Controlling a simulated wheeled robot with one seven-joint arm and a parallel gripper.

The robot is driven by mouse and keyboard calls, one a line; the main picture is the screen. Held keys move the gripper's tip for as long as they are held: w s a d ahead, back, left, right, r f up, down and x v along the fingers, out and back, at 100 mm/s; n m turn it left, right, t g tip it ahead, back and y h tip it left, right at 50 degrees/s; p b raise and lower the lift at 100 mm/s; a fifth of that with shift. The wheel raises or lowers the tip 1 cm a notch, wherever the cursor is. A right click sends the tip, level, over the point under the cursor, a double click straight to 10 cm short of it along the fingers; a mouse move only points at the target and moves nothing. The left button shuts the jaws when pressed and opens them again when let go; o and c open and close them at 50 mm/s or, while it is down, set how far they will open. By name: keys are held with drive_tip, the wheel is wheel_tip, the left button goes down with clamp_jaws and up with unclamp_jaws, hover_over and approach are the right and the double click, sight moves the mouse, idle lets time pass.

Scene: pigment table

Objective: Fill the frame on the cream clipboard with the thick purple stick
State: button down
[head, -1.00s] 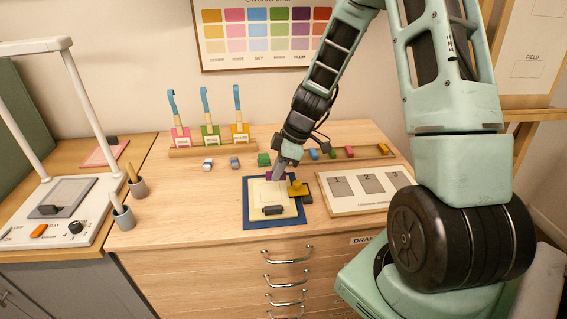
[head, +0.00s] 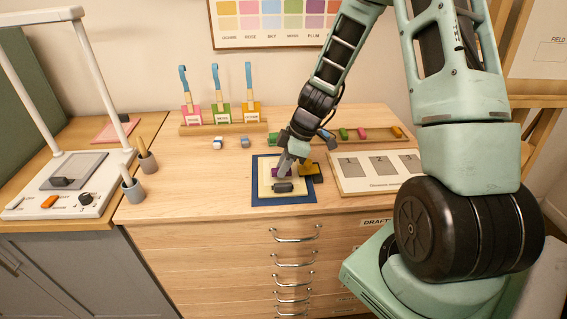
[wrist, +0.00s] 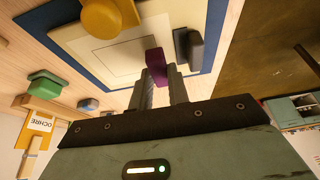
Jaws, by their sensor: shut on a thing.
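The cream clipboard (head: 260,191) lies on a dark blue mat (head: 312,198), with a dark clip (head: 283,188) near its front edge. In the wrist view the clipboard (wrist: 85,42) carries a thin-lined frame with a pale inside. My gripper (head: 281,175) is low over the clipboard, just behind the clip. In the wrist view its fingers (wrist: 161,80) are shut on the thick purple stick (wrist: 155,66), whose end points at the sheet. I cannot tell whether the stick touches the sheet.
A yellow round-topped tool (head: 305,167) stands close on the right of my gripper. A board with numbered grey panels (head: 350,184) lies right of the mat. Colored sticks lie on a rack (head: 385,134) behind. Bare table is free left of the mat.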

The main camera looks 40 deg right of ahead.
sight(277, 163)
drive_tip(key=shift+f+b, duration=0.95)
drive_tip(key=shift+b, duration=0.15)
idle(0.6)
drive_tip(key=shift+r, duration=0.1)
drive_tip(key=shift+w+d+r+p, duration=0.1)
drive_tip(key=shift+w+d+p, duration=0.1)
drive_tip(key=shift+w+d, duration=0.25)
drive_tip(key=shift+w+d+p, duration=0.2)
drive_tip(key=shift+w, duration=0.35)
drive_tip(key=shift+w+d, duration=0.75)
drive_tip(key=shift+w, duration=0.3)
drive_tip(key=shift+w+d, duration=0.65)
drive_tip(key=shift+w, duration=0.35)
drive_tip(key=shift+w+d, duration=0.1)
drive_tip(key=shift+f, duration=0.25)
